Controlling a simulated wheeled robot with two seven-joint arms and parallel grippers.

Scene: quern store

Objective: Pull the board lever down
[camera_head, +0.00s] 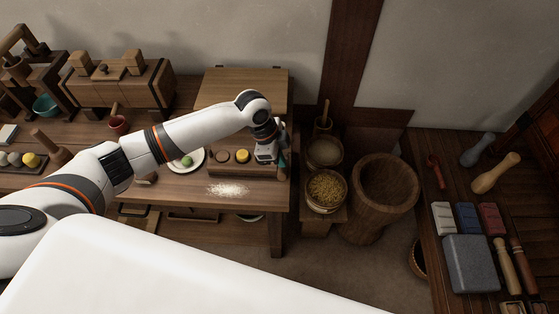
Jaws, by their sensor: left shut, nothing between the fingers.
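A pale wooden board (238,84) stands at the back right of the wooden table. My left arm comes in from the left, and my left gripper (268,153) points down in front of the board's right side, near the table's right end. It is shut with nothing between its fingers. A small dark teal piece (284,160) shows just right of the gripper; I cannot tell whether it is part of a lever. No lever shows clearly; the gripper and wrist hide that spot. My right gripper is not in view.
White powder (228,190) lies on the table front (205,201), near a plate (189,165) with a green ball. Right of the table stand baskets of grain (326,190) and a big wooden mortar (386,185). A side bench (440,225) holds tools and colored blocks.

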